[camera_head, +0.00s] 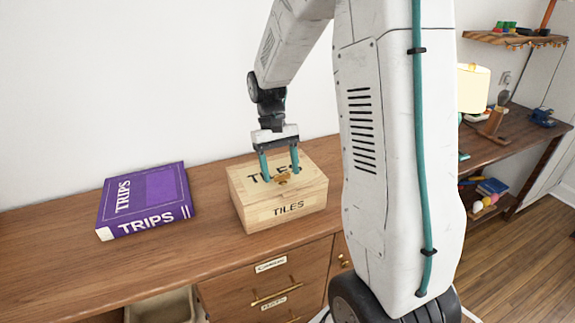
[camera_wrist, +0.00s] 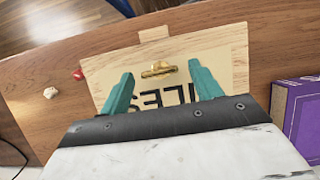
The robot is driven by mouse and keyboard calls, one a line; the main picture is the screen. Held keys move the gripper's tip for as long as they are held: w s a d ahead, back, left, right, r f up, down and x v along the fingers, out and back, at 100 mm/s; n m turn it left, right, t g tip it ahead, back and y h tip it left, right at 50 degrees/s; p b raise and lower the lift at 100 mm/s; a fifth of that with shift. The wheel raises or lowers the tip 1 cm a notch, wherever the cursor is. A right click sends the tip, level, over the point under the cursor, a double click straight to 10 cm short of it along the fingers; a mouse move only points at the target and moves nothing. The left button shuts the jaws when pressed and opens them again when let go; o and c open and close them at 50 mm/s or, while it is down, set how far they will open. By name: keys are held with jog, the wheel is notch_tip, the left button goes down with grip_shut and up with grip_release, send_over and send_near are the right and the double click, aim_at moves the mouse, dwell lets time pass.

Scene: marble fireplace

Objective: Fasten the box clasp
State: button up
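A light wooden box (camera_head: 290,214) marked TILES on its lid and front stands on the wooden dresser, its lid down. The box also shows in the wrist view (camera_wrist: 222,48). A small brass clasp (camera_head: 283,179) sits near the lid's front edge, and it shows clearly in the wrist view (camera_wrist: 158,69). I cannot tell whether the clasp is fastened. My gripper (camera_head: 281,175) points down over the lid with its two teal fingers apart. In the wrist view the open gripper (camera_wrist: 156,82) has one finger on each side of the clasp, with nothing held between them.
A purple TRIPS box (camera_head: 145,200) lies to the left on the dresser top (camera_head: 60,255), and it shows at the right of the wrist view (camera_wrist: 300,120). A red item (camera_wrist: 78,75) and a white item (camera_wrist: 50,92) lie beside the box. Drawers (camera_head: 270,285) are below.

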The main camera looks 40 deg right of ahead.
jog(key=v, duration=0.7)
jog(key=shift+w+r, duration=0.2)
jog(key=shift+r, duration=0.15)
jog(key=s+a+r+n+t, duration=0.1)
jog(key=s+a+t, duration=0.1)
jog(key=s+a, duration=0.2)
jog(key=s+a+r+n+t, duration=0.1)
jog(key=s+a, duration=0.4)
jog(key=s, duration=0.6)
jog(key=s+a+r+n+t+h, duration=0.1)
jog(key=s+a+r+t, duration=0.1)
jog(key=s, duration=0.6)
jog(key=shift+s+a+r+t, duration=0.15)
jog(key=shift+a+r+t, duration=0.15)
jog(key=shift+a+r, duration=0.7)
jog(key=shift+a+f, duration=0.25)
jog(key=shift+f, duration=0.05)
